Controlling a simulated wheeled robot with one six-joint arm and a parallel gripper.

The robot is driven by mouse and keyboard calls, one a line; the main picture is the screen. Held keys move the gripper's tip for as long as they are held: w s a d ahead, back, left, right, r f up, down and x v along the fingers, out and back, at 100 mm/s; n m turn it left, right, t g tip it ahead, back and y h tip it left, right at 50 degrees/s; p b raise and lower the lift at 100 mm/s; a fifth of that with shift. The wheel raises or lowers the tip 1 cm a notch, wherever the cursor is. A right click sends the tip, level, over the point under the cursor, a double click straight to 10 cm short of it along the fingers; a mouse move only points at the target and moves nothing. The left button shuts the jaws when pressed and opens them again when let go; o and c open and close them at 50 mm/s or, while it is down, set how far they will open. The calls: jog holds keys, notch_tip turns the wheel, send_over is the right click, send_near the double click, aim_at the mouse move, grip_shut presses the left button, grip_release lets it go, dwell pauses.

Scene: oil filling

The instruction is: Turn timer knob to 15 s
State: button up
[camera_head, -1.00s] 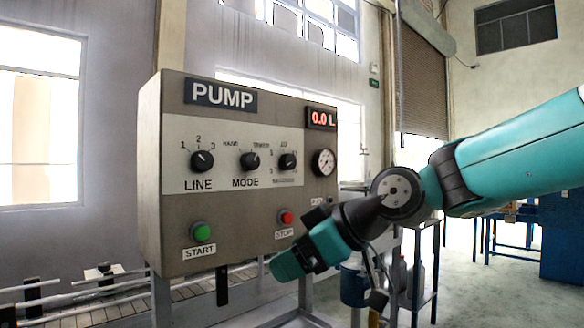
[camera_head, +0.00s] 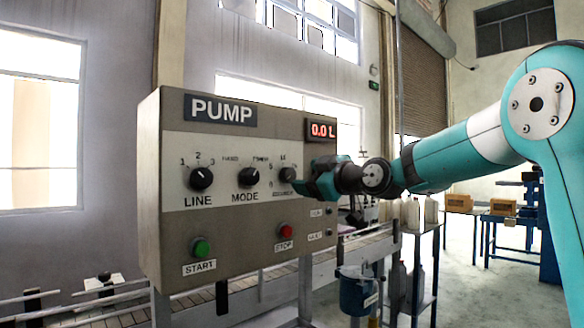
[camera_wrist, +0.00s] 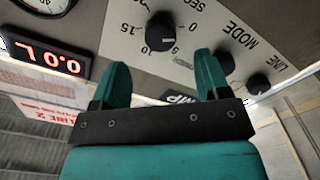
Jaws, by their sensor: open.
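The timer knob (camera_head: 287,174) is a small black knob at the right of the PUMP panel's white plate. In the wrist view the timer knob (camera_wrist: 163,31) appears upside down, with numbers around it and a seconds label above. Which number its pointer marks is not clear. My gripper (camera_head: 304,186) is close to the panel, just right of the knob in the head view. In the wrist view my gripper (camera_wrist: 160,62) has its two teal fingers spread apart, empty, with the knob beyond the gap between them. I see no finger touching the knob.
The MODE knob (camera_head: 248,177) and LINE knob (camera_head: 201,178) sit left of the timer knob. A red STOP button (camera_head: 285,231) and green START button (camera_head: 201,248) are below. The display (camera_head: 322,131) reads 0.0 L. A pressure gauge (camera_wrist: 43,4) shows at the wrist view's edge.

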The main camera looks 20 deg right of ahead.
aim_at(291, 176)
jog(key=p+x, duration=0.2)
jog(key=x, duration=0.4)
jog(key=shift+w, duration=0.15)
jog(key=shift+c, duration=0.4)
jog(key=c, duration=0.8)
jog(key=shift+c, duration=0.2)
